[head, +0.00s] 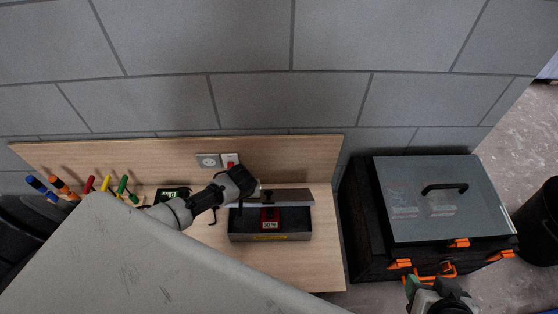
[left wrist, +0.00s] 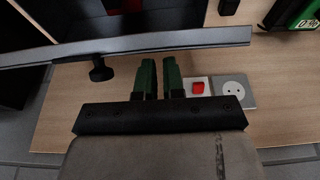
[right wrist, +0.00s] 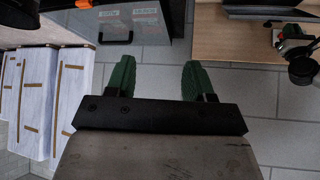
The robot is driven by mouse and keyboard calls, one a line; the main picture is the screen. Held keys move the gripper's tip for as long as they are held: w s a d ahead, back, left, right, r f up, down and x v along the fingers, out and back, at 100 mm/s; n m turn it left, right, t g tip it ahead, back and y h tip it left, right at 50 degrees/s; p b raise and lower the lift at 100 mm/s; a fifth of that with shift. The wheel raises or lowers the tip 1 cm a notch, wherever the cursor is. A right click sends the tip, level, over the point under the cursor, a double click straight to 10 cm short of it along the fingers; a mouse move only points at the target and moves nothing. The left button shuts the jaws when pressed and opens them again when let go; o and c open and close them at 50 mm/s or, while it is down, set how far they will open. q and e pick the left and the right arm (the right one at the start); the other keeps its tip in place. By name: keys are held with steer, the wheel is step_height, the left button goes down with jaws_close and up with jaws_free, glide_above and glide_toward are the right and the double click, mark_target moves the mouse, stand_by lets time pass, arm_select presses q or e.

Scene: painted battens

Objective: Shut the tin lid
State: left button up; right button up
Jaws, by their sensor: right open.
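The tin (head: 240,237) is a dark grey box on the wooden bench, with a red labelled block in it or at its front. Its lid (head: 292,196) stands raised at the back, apart from the front rim. In the left wrist view the lid (left wrist: 200,41) crosses the top as a long grey plate, with a black knob (left wrist: 101,70) on it. My left gripper (left wrist: 159,76) is close behind the lid, beside the knob. Its fingers are nearly together, with nothing between them. My right gripper (head: 428,290) is open and empty over the floor, in front of the black case.
A black case (head: 440,222) with a clear top and orange latches stands right of the bench. A socket and red switch (head: 230,160) are on the bench's backboard. Several coloured-handled tools (head: 90,184) and a green-labelled box (head: 172,193) lie to the left.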

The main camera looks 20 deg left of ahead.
arm_select(q)
steer(key=shift+s+d+f+p, duration=0.25)
steer(key=shift+s, duration=0.25)
steer(key=shift+s+d+f+p, duration=0.2)
steer(key=shift+s+d+f, duration=0.05)
steer(key=shift+s, duration=0.2)
steer(key=shift+s+d+f, duration=0.1)
steer(key=shift+s+f, duration=0.05)
steer(key=shift+s, duration=0.1)
arm_select(e)
steer(key=s+g, duration=0.1)
steer(key=s+d+f+g, duration=0.1)
steer(key=s, duration=0.1)
steer(key=s+g, duration=0.1)
steer(key=shift+s+d+f+h, duration=0.15)
steer(key=shift+d+f+h, duration=0.05)
steer(key=shift+d+h, duration=0.1)
steer(key=shift+r, duration=0.1)
